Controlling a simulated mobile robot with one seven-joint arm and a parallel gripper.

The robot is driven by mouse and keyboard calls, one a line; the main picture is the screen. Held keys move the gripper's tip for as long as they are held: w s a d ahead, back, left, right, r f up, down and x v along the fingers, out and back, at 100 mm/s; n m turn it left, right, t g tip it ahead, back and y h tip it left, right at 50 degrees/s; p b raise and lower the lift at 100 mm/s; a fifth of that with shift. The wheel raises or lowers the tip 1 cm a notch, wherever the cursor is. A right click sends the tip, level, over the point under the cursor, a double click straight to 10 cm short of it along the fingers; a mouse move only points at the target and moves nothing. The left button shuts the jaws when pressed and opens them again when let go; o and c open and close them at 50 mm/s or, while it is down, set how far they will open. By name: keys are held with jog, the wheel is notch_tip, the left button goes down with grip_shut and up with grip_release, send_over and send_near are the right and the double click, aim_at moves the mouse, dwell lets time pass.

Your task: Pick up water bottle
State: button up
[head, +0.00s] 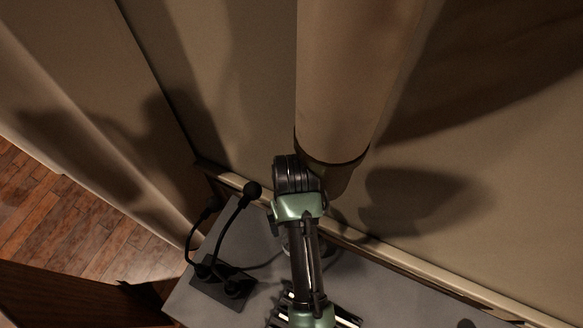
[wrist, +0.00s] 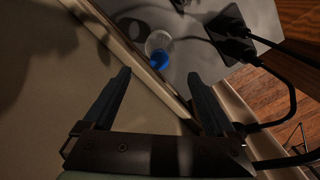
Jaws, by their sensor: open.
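The water bottle (wrist: 159,46) shows in the wrist view as a clear round shape with a bright blue part, on the grey desk. It lies beyond my fingertips, roughly between them in the picture and apart from them. My gripper (wrist: 159,73) is open, with its two dark fingers spread wide and nothing between them. In the head view my dark and green arm reaches over the desk and hides most of the spot around the bottle, so I cannot make the bottle out clearly there.
The grey desk (head: 193,288) stands beside a beige wall with a raised ledge along its edge. A black base (head: 222,286) with thin black microphones stands on the desk left of my arm. A wooden floor (head: 55,215) shows at the left.

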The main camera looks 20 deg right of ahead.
notch_tip(320, 180, down, 10)
jog(key=shift+d+f+p, duration=0.1)
jog(key=shift+p, duration=0.85)
jog(key=shift+c, duration=0.3)
grip_shut()
